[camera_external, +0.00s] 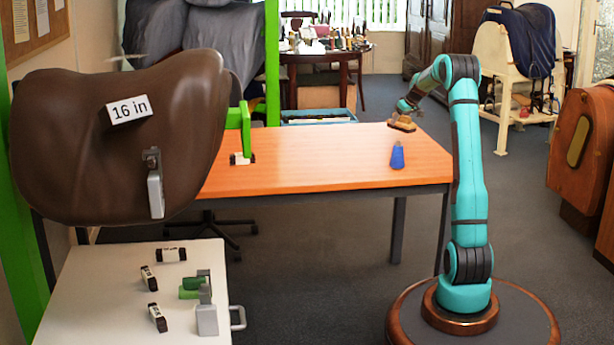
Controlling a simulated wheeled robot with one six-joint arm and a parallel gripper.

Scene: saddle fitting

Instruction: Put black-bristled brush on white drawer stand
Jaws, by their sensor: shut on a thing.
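My gripper (404,113) is at the far right end of the orange table, shut on the brush (402,125). The brush has a tan wooden body with a dark lower edge, and its bristles are too small to make out. It appears to be held above the tabletop, but the exact gap is hard to tell. The white drawer stand (85,293) is at the lower left, with a grey handle on its right side. The brush is far from the stand.
A blue object (397,155) stands on the orange table (330,160) just below the brush.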

